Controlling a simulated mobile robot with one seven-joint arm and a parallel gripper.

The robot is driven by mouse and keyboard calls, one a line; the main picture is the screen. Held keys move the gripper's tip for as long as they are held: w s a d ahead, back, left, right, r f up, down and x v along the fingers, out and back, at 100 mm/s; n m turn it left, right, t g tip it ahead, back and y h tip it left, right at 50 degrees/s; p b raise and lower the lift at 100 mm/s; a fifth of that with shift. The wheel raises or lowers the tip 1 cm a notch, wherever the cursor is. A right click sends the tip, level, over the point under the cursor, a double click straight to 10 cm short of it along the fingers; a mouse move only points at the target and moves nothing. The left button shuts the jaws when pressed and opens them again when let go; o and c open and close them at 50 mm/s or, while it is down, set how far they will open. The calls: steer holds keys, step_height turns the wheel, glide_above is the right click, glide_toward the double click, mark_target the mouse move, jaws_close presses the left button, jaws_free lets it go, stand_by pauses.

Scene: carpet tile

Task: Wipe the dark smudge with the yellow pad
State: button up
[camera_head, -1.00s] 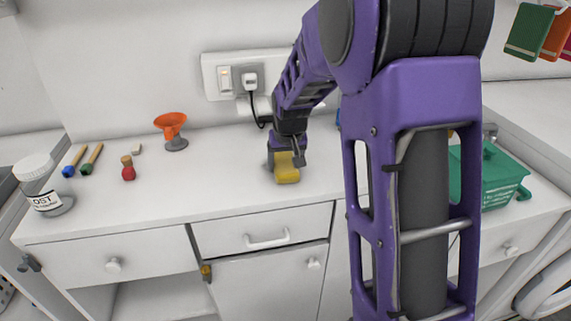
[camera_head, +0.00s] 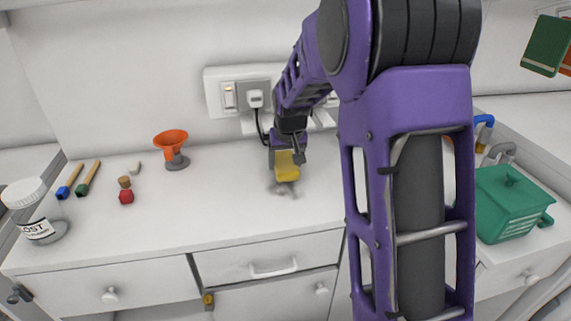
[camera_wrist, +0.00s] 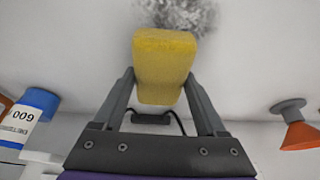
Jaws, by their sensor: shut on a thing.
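The yellow pad (camera_head: 286,166) is held between the fingers of my gripper (camera_head: 287,154), over the white counter. It also shows in the wrist view (camera_wrist: 163,66), gripped by both fingers. The dark smudge (camera_head: 284,190) lies on the counter just in front of the pad in the head view. In the wrist view the smudge (camera_wrist: 192,14) is a grey speckled patch at the top edge, partly behind the pad and cut off by the frame. I cannot tell whether the pad touches the counter.
A green lidded box (camera_head: 508,203) is at the right. A wall outlet (camera_head: 242,92) with a plug is behind. The counter's front middle is clear.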

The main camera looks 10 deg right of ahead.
mark_target(286, 162)
steer(key=shift+v, duration=0.8)
steer(key=shift+w+r+p, duration=0.15)
steer(key=shift+r+p, duration=1.8)
steer(key=shift+r, duration=0.55)
steer(key=shift+f, duration=0.1)
